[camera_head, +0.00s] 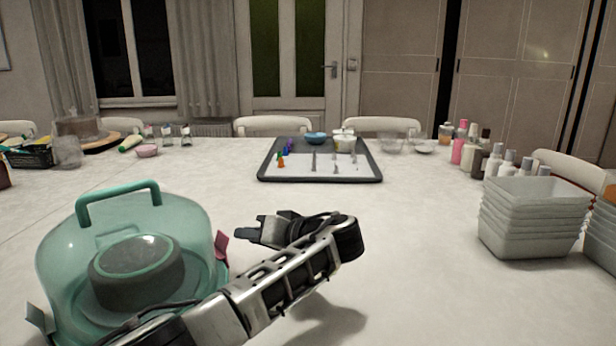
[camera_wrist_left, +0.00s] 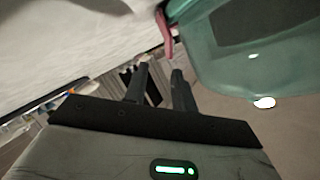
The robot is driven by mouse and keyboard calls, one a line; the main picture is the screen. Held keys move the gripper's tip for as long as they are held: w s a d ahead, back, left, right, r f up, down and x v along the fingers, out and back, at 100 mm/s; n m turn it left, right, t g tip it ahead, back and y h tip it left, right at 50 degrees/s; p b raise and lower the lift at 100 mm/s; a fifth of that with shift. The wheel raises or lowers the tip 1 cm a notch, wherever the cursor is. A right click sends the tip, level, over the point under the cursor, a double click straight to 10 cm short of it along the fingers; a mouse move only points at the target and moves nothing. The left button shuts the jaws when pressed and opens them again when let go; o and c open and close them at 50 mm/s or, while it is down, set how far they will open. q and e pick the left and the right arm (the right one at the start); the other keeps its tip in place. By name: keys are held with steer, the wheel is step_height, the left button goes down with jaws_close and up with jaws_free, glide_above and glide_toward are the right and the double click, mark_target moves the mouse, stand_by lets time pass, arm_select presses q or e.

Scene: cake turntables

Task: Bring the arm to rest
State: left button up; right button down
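My left arm comes in from the bottom of the head view and bends back at the wrist. My left gripper (camera_head: 246,224) is over the table, just right of a teal see-through domed carrier (camera_head: 190,215), pointing left. The left wrist view shows its two fingers (camera_wrist_left: 160,72) apart, with nothing between them. The carrier has a teal handle on top and a dark round thing inside. Its pink clip (camera_head: 222,246) is close to the gripper. The carrier's edge also fills the upper right of the left wrist view (camera_wrist_left: 225,75). My right gripper is not in view.
The white table (camera_head: 420,255) is clear right of my arm. A dark-rimmed tray (camera_head: 265,175) with small figures and bowls stands farther back. Stacked grey containers (camera_head: 530,220) and several bottles stand at the right.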

arm_select(q)
steer(key=x, duration=0.6)
steer(key=shift+a+f+b, duration=0.2)
steer(key=shift+a+b, duration=0.1)
steer(key=shift+b, duration=0.05)
steer(key=shift+w+a+f, duration=0.15)
steer(key=shift+w+a, duration=0.05)
steer(key=shift+a, duration=0.05)
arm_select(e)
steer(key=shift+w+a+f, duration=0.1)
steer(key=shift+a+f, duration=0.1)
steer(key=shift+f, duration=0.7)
arm_select(q)
steer(key=shift+d, duration=0.1)
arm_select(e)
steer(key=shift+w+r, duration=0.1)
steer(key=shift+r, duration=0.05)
